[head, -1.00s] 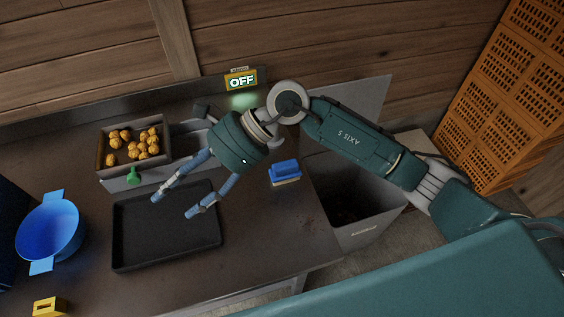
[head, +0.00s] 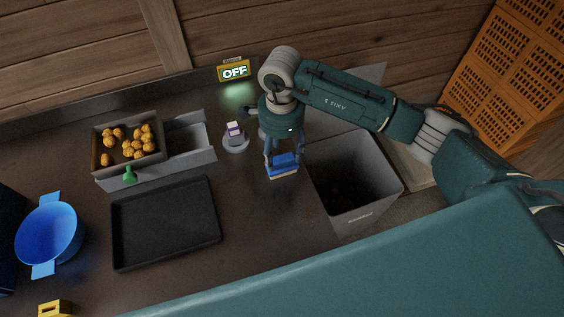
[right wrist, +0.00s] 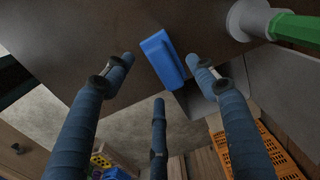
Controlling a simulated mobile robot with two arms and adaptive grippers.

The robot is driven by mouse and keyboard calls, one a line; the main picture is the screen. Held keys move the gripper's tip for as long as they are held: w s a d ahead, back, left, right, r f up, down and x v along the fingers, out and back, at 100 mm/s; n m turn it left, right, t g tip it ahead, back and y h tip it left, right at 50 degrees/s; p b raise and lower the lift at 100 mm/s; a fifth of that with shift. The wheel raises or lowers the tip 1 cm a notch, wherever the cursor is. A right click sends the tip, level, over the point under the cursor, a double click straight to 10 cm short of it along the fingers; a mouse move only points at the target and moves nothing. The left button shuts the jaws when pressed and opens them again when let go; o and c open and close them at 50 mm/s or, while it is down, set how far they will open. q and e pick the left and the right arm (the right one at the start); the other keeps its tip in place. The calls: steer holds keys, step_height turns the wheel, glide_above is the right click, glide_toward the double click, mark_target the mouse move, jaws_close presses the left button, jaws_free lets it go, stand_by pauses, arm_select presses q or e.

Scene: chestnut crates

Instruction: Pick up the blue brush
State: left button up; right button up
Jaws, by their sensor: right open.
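The blue brush (head: 283,162) stands on the dark counter, close to the left side of the grey bin, with a pale tan strip along its lower edge. In the right wrist view the brush (right wrist: 163,58) shows as a blue block ahead of the fingers. My right gripper (head: 282,153) is open right at the brush, with a finger on each side of its upper part. In the right wrist view the spread fingers (right wrist: 160,78) show no clear contact with it. My left gripper is not in view.
A grey bin (head: 335,205) stands right of the brush. A black tray (head: 165,262) lies to the left. A crate of chestnuts (head: 98,160), a blue pot (head: 47,232) and a small purple-and-white item (head: 234,129) are also on the counter. An OFF sign (head: 234,71) is behind.

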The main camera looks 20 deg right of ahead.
mark_target(283, 160)
steer(key=f, duration=0.1)
steer(key=f+p, duration=0.1)
steer(key=f, duration=0.1)
steer(key=shift+d+f, duration=0.25)
steer(key=shift+f, duration=0.35)
steer(key=c, duration=1.3)
steer(key=shift+r, duration=0.15)
step_height(283, 160, up, 20)
steer(key=b, duration=0.4)
